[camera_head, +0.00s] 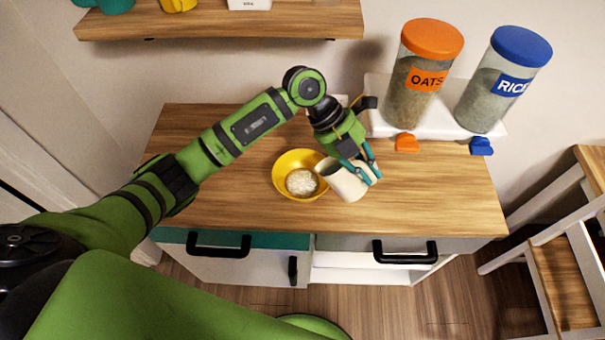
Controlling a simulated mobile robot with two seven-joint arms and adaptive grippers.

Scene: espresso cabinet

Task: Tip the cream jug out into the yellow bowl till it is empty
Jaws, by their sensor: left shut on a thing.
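The cream jug (345,184) is off-white and tilted, its dark mouth turned left toward the yellow bowl. My left gripper (368,171) is shut on the jug from its right side. The yellow bowl (284,167) stands on the wooden cabinet top, just left of the jug, and the jug's mouth is at the bowl's right rim. White grainy contents (301,182) lie in the bottom of the bowl. The inside of the jug is dark, and I cannot tell how much is in it. My right gripper is not in view.
Two dispensers, oats (420,75) with an orange lid and rice (500,85) with a blue lid, stand on a white base at the back right. A wooden shelf (220,22) hangs above. The cabinet top (440,200) is clear at right. A stool (560,270) stands right.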

